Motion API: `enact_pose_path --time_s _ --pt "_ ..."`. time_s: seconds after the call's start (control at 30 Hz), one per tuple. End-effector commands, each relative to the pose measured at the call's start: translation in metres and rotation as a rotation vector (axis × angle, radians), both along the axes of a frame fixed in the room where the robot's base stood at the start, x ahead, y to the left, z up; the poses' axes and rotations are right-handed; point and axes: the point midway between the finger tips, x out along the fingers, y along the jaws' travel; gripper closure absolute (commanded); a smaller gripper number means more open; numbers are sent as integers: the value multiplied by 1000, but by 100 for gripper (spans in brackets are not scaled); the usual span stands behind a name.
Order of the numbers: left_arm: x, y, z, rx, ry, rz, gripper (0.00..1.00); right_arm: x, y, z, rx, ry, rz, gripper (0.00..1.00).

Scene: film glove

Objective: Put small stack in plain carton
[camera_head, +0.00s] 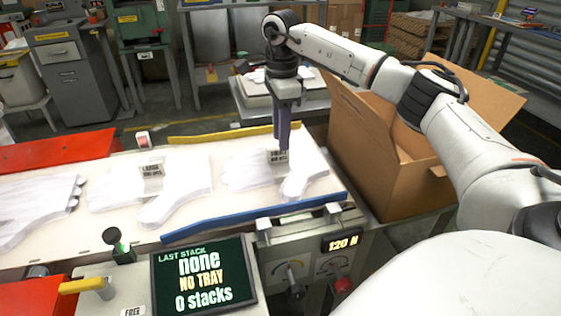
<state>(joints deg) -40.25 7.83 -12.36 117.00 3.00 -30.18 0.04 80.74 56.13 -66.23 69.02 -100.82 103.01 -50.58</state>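Three white film-glove stacks lie on a pale belt. The right stack (237,172) has a small label (278,156) whose print I cannot read clearly. The middle stack (186,192) has a label that seems to read LARGE. The left stack (28,210) is partly cut off by the frame edge. My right gripper (283,147) points down with its dark purple fingers at the right stack's label; whether they grip it is unclear. A brown open carton (385,165) with no visible print stands right of the belt, partly behind my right arm. My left gripper is not in view.
A blue rail (250,219) runs along the belt's near edge, and a yellow rail (230,134) along the far edge. A screen (204,277) in front reads NO TRAY, 0 stacks. A control box (312,255) shows 120 N. Carton flaps stand out beside my arm.

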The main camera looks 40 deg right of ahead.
Motion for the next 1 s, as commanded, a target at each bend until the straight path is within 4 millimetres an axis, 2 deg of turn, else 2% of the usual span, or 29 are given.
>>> enact_pose_path --time_s 0.1,0.3,0.57,0.77,1.0 --pt "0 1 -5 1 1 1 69 -3 3 -20 0 4 1 71" --pt "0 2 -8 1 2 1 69 -4 5 -44 1 2 0 71" --pt "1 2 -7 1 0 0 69 -4 5 -46 0 1 0 71" --pt "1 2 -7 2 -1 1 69 -4 5 -46 0 1 0 100" --pt "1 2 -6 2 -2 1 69 -3 5 -46 1 0 0 100"
